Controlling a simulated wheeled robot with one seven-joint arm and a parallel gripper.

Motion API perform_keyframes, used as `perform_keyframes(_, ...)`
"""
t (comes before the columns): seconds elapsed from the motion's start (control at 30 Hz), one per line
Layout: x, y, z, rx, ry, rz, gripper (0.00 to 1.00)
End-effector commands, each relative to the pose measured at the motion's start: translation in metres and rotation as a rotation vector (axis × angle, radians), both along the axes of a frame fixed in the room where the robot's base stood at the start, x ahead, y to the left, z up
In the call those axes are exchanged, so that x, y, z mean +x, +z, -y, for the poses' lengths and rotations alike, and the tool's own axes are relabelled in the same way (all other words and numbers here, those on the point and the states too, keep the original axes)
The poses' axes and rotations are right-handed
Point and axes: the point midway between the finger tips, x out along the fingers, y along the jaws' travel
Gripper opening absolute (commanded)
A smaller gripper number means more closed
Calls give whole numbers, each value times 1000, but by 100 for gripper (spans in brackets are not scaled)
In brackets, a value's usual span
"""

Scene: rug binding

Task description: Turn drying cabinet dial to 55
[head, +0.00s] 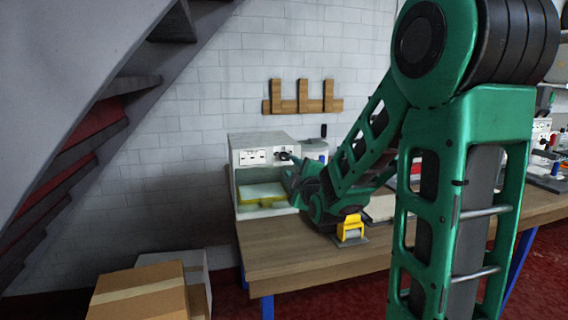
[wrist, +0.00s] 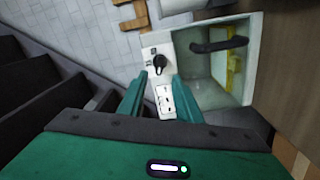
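The drying cabinet (head: 240,140) is a pale box at the far left end of the table, with a control panel on its upper front. In the wrist view the cabinet (wrist: 252,75) shows its panel with a black dial (wrist: 158,66) and a white socket plate. My gripper (wrist: 160,76) is open, with its two green fingers apart. In that view the dial lies between and just beyond the fingertips; contact cannot be told. In the head view my gripper (head: 289,168) is at the panel's right end and partly covers the dial. The dial's numbers are too small to read.
A dark handle (wrist: 218,45) crosses the cabinet's open chamber, which holds something yellow (wrist: 233,72). A yellow dispenser (head: 351,230) stands on the wooden table (head: 300,262) below my arm. Cardboard boxes (head: 140,290) stand on the floor at the left, near the stairs (head: 90,150).

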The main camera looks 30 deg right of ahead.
Motion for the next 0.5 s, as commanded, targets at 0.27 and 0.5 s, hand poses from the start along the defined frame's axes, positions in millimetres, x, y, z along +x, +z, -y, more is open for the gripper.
perform_keyframes(0.27,48,-1,14,1,0,-2,31)
perform_keyframes(0.5,73,-1,22,1,-1,-1,31)
